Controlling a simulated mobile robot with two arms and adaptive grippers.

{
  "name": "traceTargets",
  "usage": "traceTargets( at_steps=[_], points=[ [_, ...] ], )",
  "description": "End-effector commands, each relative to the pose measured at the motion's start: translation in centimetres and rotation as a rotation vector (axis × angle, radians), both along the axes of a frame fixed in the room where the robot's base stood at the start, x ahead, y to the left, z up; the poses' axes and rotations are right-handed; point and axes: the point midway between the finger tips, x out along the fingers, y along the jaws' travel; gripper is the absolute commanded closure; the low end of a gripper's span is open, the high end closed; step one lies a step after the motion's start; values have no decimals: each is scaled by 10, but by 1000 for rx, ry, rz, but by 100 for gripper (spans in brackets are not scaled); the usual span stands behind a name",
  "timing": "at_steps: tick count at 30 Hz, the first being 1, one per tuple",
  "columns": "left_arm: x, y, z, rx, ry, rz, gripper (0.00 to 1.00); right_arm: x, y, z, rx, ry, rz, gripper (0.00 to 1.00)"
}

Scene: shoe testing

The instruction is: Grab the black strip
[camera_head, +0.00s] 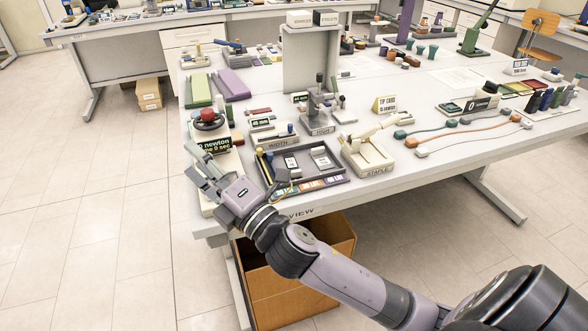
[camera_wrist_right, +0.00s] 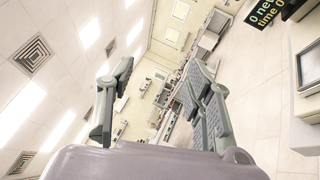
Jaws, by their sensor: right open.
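My right gripper (camera_head: 193,168) is open and empty at the front left corner of the table, beside the tester with the red knob (camera_head: 208,117). In the right wrist view its two fingers (camera_wrist_right: 156,78) are spread apart with nothing between them. I cannot clearly pick out a black strip. Dark pieces lie near the green strip (camera_head: 198,90) and the purple strip (camera_head: 233,84), but they are too small to tell. My left gripper is not in view.
The white table (camera_head: 340,205) is crowded. A dark tray (camera_head: 345,172) and a stapler (camera_head: 368,150) stand right of my gripper. A black display reading newton and time (camera_wrist_right: 267,18) is near the wrist. A cardboard box (camera_head: 290,295) sits below. Floor at left is clear.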

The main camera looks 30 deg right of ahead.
Motion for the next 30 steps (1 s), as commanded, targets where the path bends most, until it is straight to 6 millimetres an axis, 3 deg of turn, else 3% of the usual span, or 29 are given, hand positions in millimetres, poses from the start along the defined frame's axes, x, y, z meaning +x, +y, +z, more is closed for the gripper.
traceTargets(
  at_steps=[1, 3, 5, 7, 10, 12, 14, 17, 18, 19, 24, 27, 30],
  points=[
    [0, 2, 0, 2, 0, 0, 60, -3, 18, 28, -137, -145, 45, 52],
    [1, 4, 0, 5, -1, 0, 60, -14, 47, 58, -355, -361, 107, 52],
    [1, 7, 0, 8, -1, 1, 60, -29, 74, 75, -568, -570, 161, 52],
    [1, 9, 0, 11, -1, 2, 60, -49, 102, 81, -838, -824, 221, 52],
    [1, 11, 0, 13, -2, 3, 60, -68, 125, 61, -1234, -1177, 310, 52],
    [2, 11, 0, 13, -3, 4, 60, -72, 124, 35, -1511, -1402, 386, 52],
    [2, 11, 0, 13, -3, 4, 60, -68, 110, 10, -1749, -1578, 465, 52],
    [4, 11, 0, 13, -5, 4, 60, -47, 58, -27, -2134, -1816, 656, 52],
    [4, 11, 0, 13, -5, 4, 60, -36, 30, -36, -2276, -1884, 757, 52],
    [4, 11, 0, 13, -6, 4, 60, -28, 6, -40, 2334, 1888, -824, 52],
    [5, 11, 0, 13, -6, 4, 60, -3, -126, -34, 1985, 1405, -1000, 52],
    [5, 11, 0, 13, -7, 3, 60, -2, -181, -19, 1865, 1237, -1094, 52],
    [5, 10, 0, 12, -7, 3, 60, -5, -213, -9, 1797, 1144, -1156, 52]
  ],
)
